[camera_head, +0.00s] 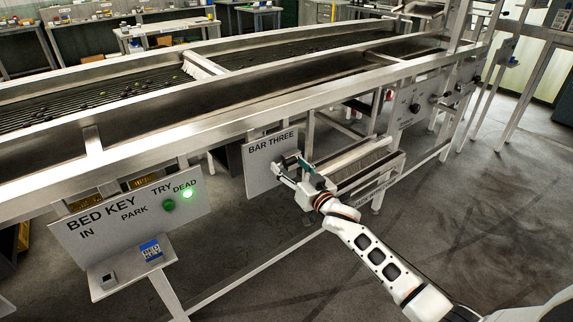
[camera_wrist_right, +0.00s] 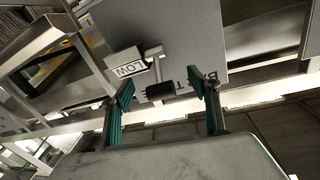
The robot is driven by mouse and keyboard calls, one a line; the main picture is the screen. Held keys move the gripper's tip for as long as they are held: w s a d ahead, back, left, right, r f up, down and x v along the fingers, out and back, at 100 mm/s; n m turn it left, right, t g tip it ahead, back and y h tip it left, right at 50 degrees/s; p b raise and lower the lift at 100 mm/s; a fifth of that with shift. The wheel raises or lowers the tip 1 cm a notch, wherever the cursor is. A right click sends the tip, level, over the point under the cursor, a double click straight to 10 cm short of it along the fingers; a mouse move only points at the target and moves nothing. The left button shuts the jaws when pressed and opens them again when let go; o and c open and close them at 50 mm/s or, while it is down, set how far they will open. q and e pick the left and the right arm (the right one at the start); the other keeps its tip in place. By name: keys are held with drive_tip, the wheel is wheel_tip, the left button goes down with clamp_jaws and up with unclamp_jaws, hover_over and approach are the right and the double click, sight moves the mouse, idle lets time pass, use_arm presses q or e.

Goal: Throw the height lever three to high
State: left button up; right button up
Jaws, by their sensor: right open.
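The BAR THREE panel (camera_head: 257,172) hangs from the front rail of the machine. My right gripper (camera_head: 283,166) is at this panel's face, fingers pointing toward it. In the right wrist view the panel (camera_wrist_right: 195,30) appears upside down, with a LOW plate (camera_wrist_right: 127,67) on it. Beside that plate is a lever with a pale stem and a black grip (camera_wrist_right: 160,90). The open fingers of my right gripper (camera_wrist_right: 162,96) stand on either side of the black grip, apart from it. In the head view the gripper hides the lever. No HIGH plate shows. My left gripper is out of view.
Left of the panel is the BED KEY board (camera_head: 125,218) with a lit green lamp (camera_head: 188,193) and a small shelf (camera_head: 130,270) holding a blue tag. The floor (camera_head: 440,210) in front is clear.

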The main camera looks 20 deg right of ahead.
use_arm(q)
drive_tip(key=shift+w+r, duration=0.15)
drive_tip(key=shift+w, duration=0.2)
use_arm(e)
drive_tip(key=shift+x, duration=1.15)
